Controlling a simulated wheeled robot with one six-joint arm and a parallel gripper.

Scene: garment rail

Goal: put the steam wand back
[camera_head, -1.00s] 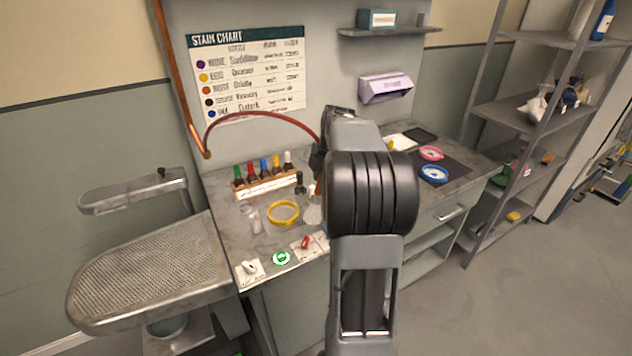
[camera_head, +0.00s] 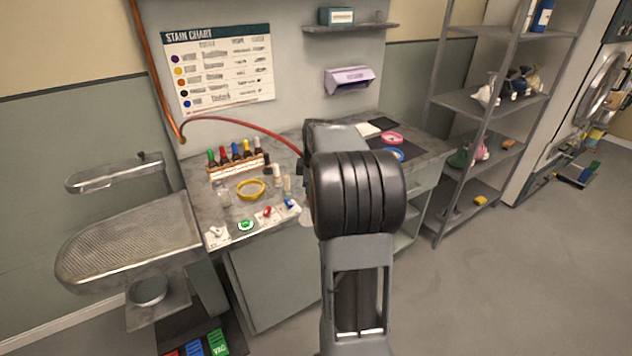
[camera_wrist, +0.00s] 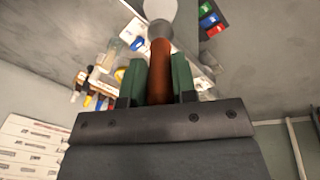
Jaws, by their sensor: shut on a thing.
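The steam wand (camera_wrist: 160,68) shows in the wrist view, with a brown handle and a pale rounded head. My gripper (camera_wrist: 160,80) is shut on the brown handle, one green pad on each side. A red hose (camera_head: 238,121) runs from the copper pipe on the wall to behind my arm in the head view. I cannot make out the wand's holder.
A perforated pressing board (camera_head: 130,240) stands left. Shelves (camera_head: 490,105) stand right. Floor at the right front is clear.

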